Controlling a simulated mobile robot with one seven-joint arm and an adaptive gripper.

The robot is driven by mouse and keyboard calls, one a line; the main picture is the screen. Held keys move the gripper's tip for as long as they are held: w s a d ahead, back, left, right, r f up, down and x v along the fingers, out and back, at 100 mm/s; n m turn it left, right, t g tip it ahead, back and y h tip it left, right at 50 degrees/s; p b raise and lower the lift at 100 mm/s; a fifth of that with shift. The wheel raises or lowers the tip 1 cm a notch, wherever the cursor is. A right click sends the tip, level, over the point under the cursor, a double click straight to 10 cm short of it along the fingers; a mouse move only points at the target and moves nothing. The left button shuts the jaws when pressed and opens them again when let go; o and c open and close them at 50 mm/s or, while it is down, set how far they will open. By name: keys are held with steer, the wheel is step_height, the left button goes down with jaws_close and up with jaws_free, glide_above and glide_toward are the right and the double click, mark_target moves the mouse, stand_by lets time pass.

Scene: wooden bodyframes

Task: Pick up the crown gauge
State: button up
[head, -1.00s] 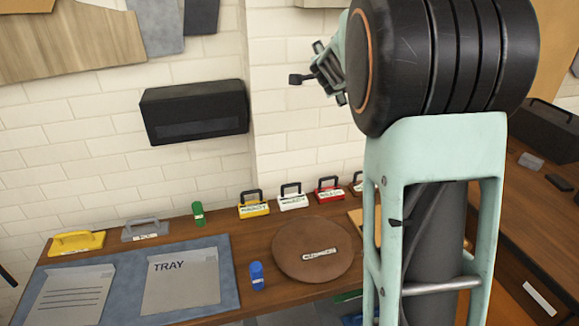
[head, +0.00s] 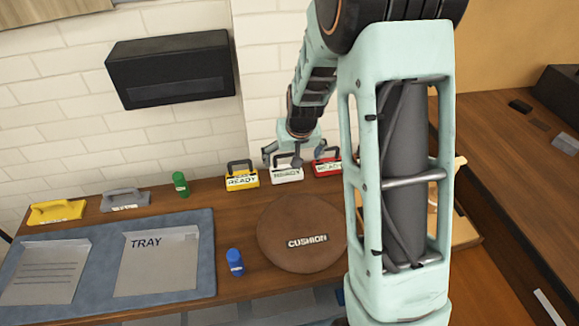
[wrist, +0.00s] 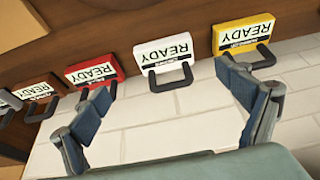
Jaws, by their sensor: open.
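Several handled gauge blocks stand in a row along the back of the bench, each with a READY label. In the head view I see a yellow one (head: 242,181), a white one (head: 287,175) and a red one (head: 327,169). My gripper (head: 296,158) is above and close to the white block. In the wrist view my gripper (wrist: 168,82) is open and empty, its fingers spread either side of the white block's dark handle (wrist: 170,80). Contact does not show.
A round brown cushion (head: 285,230) and a blue cylinder (head: 235,262) lie in front. A green cylinder (head: 180,184), grey block (head: 125,199) and blue tray mat (head: 205,260) are left. A black box (head: 172,70) hangs on the brick wall behind.

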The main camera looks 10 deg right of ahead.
mark_target(286, 170)
steer(key=x, duration=0.5)
steer(key=shift+a, duration=0.1)
steer(key=shift+w+a+p+x, duration=0.15)
steer(key=shift+a+p+x, duration=0.1)
steer(key=shift+x, duration=1.1)
steer(key=shift+w+a+p+x, duration=0.15)
steer(key=shift+p+x, duration=0.1)
steer(key=shift+x, duration=1.1)
steer(key=shift+r, duration=0.1)
steer(key=shift+c, duration=0.7)
steer(key=c, duration=1.3)
